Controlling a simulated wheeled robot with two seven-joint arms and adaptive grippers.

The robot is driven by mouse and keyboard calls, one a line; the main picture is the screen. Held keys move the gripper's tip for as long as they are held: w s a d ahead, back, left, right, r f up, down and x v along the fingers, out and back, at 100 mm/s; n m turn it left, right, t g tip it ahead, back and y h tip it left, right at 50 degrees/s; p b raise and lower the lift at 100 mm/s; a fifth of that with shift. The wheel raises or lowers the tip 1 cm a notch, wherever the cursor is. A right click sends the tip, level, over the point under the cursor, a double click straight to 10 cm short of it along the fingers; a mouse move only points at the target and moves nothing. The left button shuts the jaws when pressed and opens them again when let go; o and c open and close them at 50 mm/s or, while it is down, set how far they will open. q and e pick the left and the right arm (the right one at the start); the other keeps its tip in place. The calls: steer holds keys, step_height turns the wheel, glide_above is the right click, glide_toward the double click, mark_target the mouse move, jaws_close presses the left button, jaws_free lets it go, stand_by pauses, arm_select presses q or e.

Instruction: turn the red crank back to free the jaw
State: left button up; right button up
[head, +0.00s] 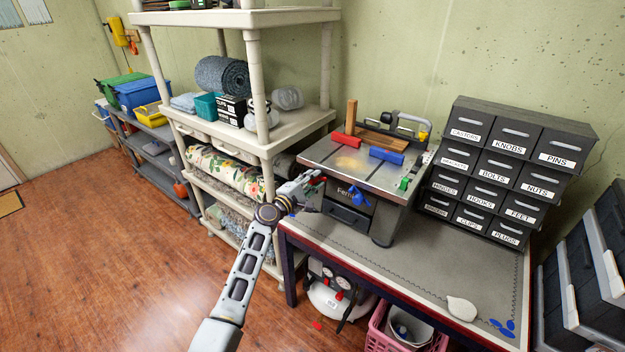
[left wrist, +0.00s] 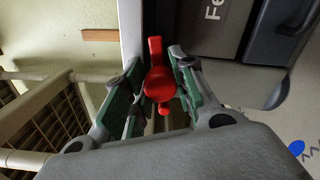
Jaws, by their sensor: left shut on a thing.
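The red crank (left wrist: 158,82) is on the left side of the grey bench machine (head: 365,165); a small part of it shows in the head view (head: 318,178). My left gripper (head: 308,184) reaches the machine's left front corner. In the left wrist view my left gripper (left wrist: 160,88) has its green-padded fingers on either side of the red crank, shut on it. The crank's shaft is hidden. A red block (head: 346,139) and a blue block (head: 387,155) lie on the machine top; I cannot tell which jaw the crank drives. My right gripper is not in view.
A blue knob (head: 359,197) is on the machine's front and a green one (head: 404,184) on its right. Black labelled drawers (head: 505,165) stand to the right. A white shelf (head: 290,128) stands close on the left. The bench front (head: 400,270) is mostly clear.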

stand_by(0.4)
arm_select(q)
steer(key=o, duration=1)
steer(key=shift+o, duration=0.2)
steer(key=v, duration=1.2)
